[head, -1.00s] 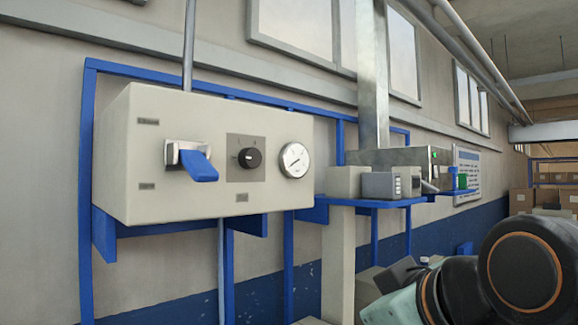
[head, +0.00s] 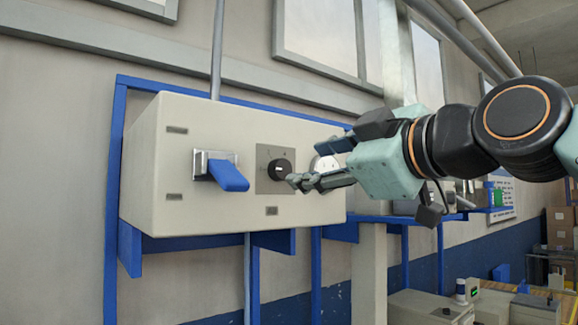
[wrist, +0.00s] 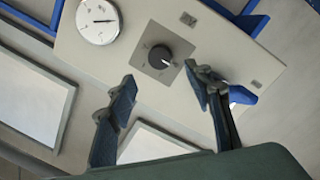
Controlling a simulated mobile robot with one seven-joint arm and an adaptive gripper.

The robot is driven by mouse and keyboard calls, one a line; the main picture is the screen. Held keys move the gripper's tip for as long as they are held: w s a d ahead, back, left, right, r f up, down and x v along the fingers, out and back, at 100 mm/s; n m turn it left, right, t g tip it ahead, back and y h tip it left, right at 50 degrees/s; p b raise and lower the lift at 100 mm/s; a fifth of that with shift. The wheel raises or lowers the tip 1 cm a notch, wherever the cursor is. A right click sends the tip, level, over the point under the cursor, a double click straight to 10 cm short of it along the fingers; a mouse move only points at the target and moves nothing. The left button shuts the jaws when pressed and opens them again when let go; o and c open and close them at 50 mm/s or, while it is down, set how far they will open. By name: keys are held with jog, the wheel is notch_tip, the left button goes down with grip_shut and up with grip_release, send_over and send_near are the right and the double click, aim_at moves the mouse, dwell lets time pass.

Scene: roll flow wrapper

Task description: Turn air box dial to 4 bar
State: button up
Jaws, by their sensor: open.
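The air box (head: 230,130) is a cream box on the wall. Its black dial (head: 279,171) sits on a grey square plate and also shows in the wrist view (wrist: 160,56). The round white gauge (wrist: 97,21) is beside the dial; in the head view my gripper partly covers it. My gripper (head: 300,181) reaches in from the right with its fingertips close to the dial. In the wrist view my gripper (wrist: 162,82) is open, its two fingers apart and empty, with the dial beyond the gap between them. I cannot tell the dial's exact setting.
A lever with a blue handle (head: 229,175) sticks out of the box left of the dial. A blue frame (head: 115,170) surrounds the box. A blue shelf (head: 400,219) carries equipment at the right, below my arm.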

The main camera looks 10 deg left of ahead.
aim_at(284, 169)
jog(key=p+x, duration=0.2)
jog(key=x, duration=0.6)
jog(key=c, duration=1.2)
jog(key=shift+o, duration=0.2)
